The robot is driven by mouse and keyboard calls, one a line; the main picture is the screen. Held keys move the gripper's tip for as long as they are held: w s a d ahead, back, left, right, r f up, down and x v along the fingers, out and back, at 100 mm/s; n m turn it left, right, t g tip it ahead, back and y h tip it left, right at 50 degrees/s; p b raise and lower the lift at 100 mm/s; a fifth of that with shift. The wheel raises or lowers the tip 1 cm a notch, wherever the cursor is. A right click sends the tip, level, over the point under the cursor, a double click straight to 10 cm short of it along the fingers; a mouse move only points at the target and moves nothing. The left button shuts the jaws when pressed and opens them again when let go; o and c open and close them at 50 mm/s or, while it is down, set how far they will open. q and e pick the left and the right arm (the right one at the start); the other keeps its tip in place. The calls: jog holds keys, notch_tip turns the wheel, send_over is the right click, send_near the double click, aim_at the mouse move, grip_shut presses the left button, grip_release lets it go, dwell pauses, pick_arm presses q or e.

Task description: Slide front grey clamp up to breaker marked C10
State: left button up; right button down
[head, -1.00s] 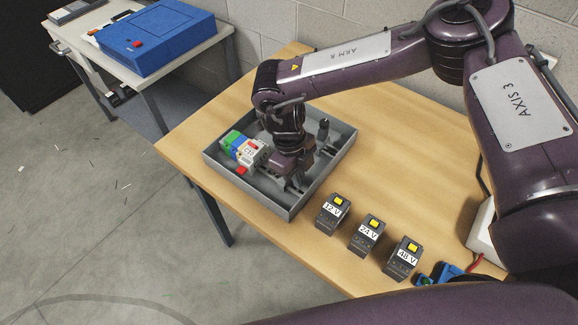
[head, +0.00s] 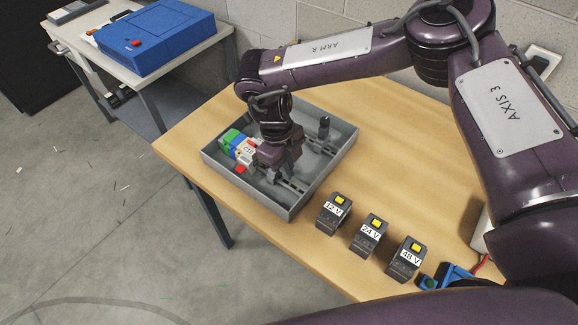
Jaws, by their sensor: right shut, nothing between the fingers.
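The breaker marked C10 (head: 247,150) is white and sits in a row with green, blue and red-marked modules in the grey tray. My right gripper (head: 271,172) is shut, low in the tray, close to the right side of the C10 breaker. I cannot tell a grey clamp apart there; my right gripper and wrist cover the spot just right of the breaker. The slotted rail (head: 296,187) shows to the right of the gripper. My left gripper is not in view.
The grey tray (head: 343,158) has raised walls around the gripper. A dark upright knob (head: 323,127) stands at its back. Three dark units, marked 12 V (head: 333,214), 24 V (head: 368,236) and 48 V (head: 405,260), stand on the wooden table (head: 408,160) to the right.

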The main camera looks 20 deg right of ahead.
jog(key=shift+w+a+b, duration=0.65)
jog(key=shift+w, duration=0.2)
jog(key=shift+w+a+b, duration=0.6)
jog(key=shift+w, duration=0.25)
jog(key=shift+s+d, duration=0.1)
jog(key=shift+s+d+p, duration=0.3)
jog(key=shift+s+p, duration=0.1)
jog(key=shift+p, duration=0.25)
notch_tip(320, 180, up, 10)
jog(key=p, duration=0.7)
jog(key=shift+p, duration=0.4)
